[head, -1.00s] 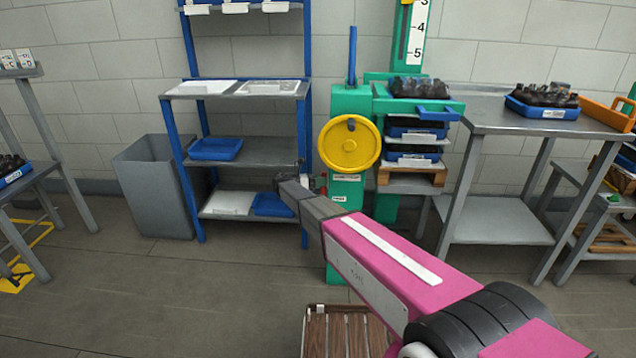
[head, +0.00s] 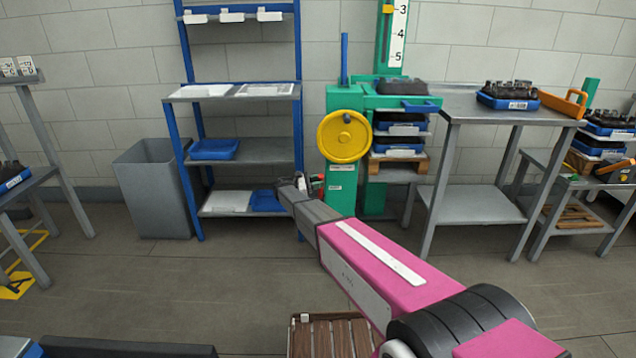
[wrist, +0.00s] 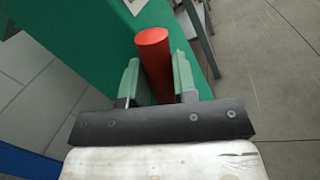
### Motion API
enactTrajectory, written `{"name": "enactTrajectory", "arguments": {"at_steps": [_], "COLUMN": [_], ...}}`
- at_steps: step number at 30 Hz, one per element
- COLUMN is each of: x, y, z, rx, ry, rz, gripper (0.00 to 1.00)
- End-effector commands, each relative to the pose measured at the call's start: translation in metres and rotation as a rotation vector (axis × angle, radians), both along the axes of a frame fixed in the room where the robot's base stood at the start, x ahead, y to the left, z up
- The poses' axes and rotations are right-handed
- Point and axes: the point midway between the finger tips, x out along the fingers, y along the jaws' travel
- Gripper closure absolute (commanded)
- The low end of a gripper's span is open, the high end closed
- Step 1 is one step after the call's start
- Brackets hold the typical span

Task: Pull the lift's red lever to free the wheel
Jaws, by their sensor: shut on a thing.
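The green lift (head: 341,110) stands by the wall with its yellow wheel (head: 344,137) on the front. In the wrist view the red lever (wrist: 154,62) stands between the two pale green fingers of my gripper (wrist: 158,82), which is shut on it. The lever's lower end is hidden by the gripper. In the head view a small bit of red (head: 318,180) shows beside my gripper (head: 300,182), below and left of the wheel. My arm hides most of that spot.
Blue crates (head: 400,127) with dark bottles are stacked on a wooden pallet (head: 397,163) at the lift. A blue-framed shelf (head: 186,165) and a grey bin (head: 157,190) stand to its left. A grey table (head: 500,117) stands to its right.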

Motion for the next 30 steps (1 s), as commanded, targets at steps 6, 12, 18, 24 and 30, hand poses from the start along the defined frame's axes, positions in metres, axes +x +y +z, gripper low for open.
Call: {"name": "enactTrajectory", "arguments": {"at_steps": [6, 12, 18, 24, 30], "x": [-0.011, -0.016, -0.018, -0.018, -0.018], "y": [0.001, 0.002, 0.002, 0.002, 0.002], "z": [-0.005, -0.008, -0.009, -0.009, -0.01], "rx": [-0.004, -0.006, -0.007, -0.007, -0.006], "ry": [-0.108, -0.16, -0.177, -0.179, -0.178], "rz": [0.001, 0.0, 0.001, -0.001, -0.001], "gripper": [1.0, 1.0, 1.0, 1.0, 0.47]}}
